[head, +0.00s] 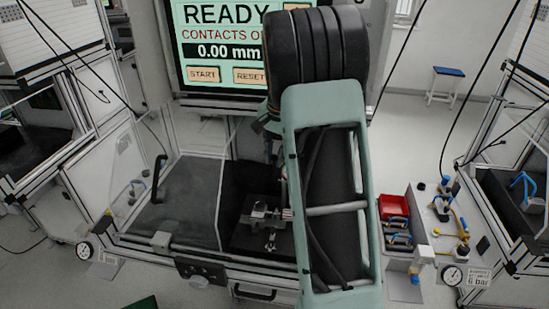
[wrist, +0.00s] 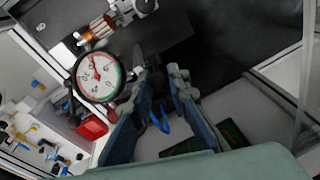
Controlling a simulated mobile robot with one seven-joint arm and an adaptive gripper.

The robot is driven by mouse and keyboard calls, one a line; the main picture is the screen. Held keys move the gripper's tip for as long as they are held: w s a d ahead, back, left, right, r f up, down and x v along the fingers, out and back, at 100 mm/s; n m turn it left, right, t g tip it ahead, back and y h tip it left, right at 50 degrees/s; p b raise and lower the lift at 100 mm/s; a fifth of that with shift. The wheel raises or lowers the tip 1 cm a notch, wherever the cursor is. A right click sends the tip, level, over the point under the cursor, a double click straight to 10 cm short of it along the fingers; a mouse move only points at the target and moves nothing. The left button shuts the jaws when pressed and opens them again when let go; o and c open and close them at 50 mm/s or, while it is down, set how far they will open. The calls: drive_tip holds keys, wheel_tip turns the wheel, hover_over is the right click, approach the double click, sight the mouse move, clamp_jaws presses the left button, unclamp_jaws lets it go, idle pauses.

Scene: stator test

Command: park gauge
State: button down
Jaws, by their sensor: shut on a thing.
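In the wrist view a round white dial gauge (wrist: 98,77) with a red needle and a green-and-red rim sits just left of my gripper (wrist: 164,72). The fingers are closed in on a thing, which looks like the gauge's mount, though the grip itself is partly hidden. The dial faces the camera, above the bench. Beyond it a copper-wound stator (wrist: 99,29) sits in a metal fixture. In the head view my arm hides the gripper and the gauge; the metal fixture (head: 262,214) shows on the dark bench plate.
A red bin (head: 393,206) and blue-handled tools stand on the right side shelf (head: 425,235). Clear panels (head: 195,185) flank the left of the bench. A screen (head: 222,50) behind reads READY and 0.00 mm. Other gauges are at bench left (head: 84,250) and right (head: 453,275).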

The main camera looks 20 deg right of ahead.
drive_tip(key=shift+w+d+r, duration=0.1)
drive_tip(key=shift+w+r, duration=0.05)
drive_tip(key=shift+w, duration=0.25)
drive_tip(key=c, duration=2.1)
unclamp_jaws()
drive_tip(key=r, duration=0.4)
drive_tip(key=s+r, duration=0.1)
drive_tip(key=r, duration=0.2)
drive_tip(key=s+r, duration=0.1)
drive_tip(key=r, duration=0.3)
drive_tip(key=shift+s+r, duration=0.15)
drive_tip(key=shift+r, duration=0.15)
